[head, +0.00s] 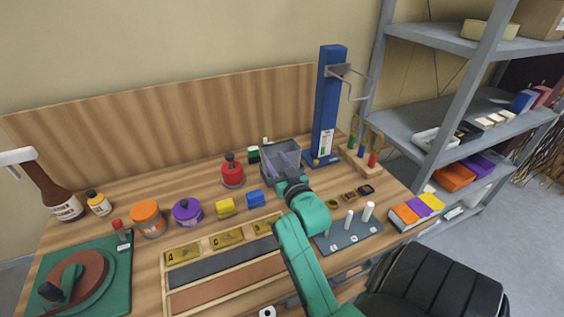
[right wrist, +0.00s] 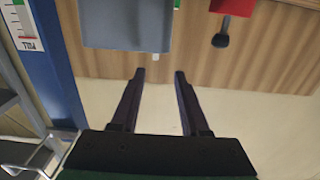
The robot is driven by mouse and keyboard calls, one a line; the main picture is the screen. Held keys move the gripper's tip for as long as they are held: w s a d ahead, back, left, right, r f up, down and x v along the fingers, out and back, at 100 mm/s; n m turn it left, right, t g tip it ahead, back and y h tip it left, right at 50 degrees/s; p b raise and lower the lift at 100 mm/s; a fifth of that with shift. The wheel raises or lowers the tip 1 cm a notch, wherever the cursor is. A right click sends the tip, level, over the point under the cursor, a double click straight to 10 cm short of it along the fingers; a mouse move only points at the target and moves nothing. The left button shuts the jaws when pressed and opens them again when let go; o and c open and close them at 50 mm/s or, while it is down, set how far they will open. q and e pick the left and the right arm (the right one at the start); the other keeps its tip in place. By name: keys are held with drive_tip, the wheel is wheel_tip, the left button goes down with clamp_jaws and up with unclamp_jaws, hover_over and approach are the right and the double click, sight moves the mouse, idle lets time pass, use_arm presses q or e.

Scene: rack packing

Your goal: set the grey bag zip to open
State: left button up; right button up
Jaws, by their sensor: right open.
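The grey bag (head: 283,148) appears as a grey, box-like shape on the bench, left of the blue column. It also shows at the top of the right wrist view (right wrist: 127,25), with a small white tab (right wrist: 155,57) at its edge. I cannot tell how its zip is set. My right gripper (head: 281,160) is open, its dark fingers overlapping the bag in the head view. In the right wrist view the gripper (right wrist: 160,73) has nothing between its fingertips, and the white tab lies just beyond them. My left gripper is out of view.
The blue column (head: 328,110) with a metal hook stands close right of the bag. A red-based knob (head: 232,175) stands to its left. Jars, yellow and blue blocks, a sectioned wooden tray (head: 208,260) and a pegged plate (head: 350,237) occupy the front. A grey shelf stands right.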

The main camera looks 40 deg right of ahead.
drive_tip(key=v, duration=0.5)
drive_tip(key=shift+s+a+b, duration=0.1)
drive_tip(key=shift+s+b, duration=0.1)
drive_tip(key=shift+b, duration=0.2)
